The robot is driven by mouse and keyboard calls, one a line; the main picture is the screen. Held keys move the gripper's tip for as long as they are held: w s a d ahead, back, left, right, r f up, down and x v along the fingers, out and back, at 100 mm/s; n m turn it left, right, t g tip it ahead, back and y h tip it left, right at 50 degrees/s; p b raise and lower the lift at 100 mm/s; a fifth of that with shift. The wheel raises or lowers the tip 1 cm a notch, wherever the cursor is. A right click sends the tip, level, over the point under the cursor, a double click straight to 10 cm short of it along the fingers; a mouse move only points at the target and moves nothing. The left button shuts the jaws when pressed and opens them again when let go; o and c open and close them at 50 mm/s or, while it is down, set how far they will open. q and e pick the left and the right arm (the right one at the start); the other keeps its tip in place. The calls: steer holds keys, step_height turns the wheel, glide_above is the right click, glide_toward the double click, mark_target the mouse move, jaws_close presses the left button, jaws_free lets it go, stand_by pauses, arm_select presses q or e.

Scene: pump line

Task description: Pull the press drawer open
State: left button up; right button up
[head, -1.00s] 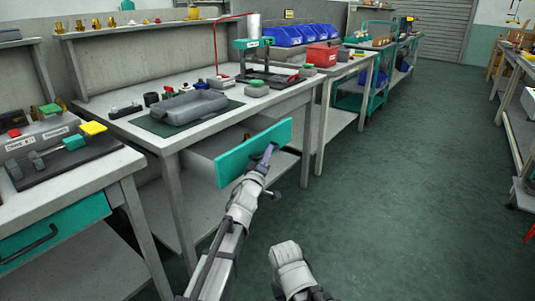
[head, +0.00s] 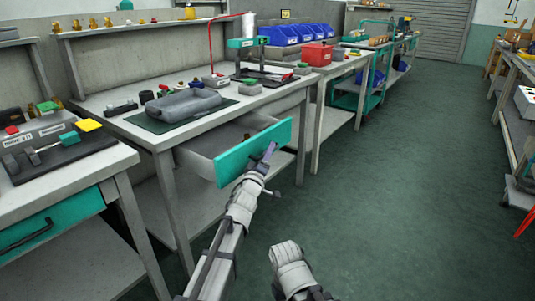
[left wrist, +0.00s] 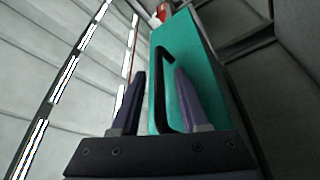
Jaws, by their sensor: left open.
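The press drawer (head: 239,158) with its teal front stands well out from under the press bench, and its pale inside shows. A small dark item seems to lie in it. My left gripper (head: 265,160) is at the outer face of the drawer front. In the left wrist view the teal front (left wrist: 190,65) carries a black bar handle (left wrist: 159,95). The fingers of my left gripper (left wrist: 160,75) are open, one on each side of this handle, with gaps visible. My right gripper is not visible.
The press bench (head: 112,98) carries a grey casting (head: 185,104) on a dark mat and a teal-topped press (head: 248,43). Another bench with a closed teal drawer (head: 50,222) stands at the left. The green floor (head: 400,200) at the right is clear.

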arm_select(q)
steer(key=b+v, duration=0.1)
steer(key=v, duration=0.6)
steer(key=shift+s+b, duration=0.35)
steer(key=shift+s, duration=0.05)
steer(key=shift+a, duration=0.1)
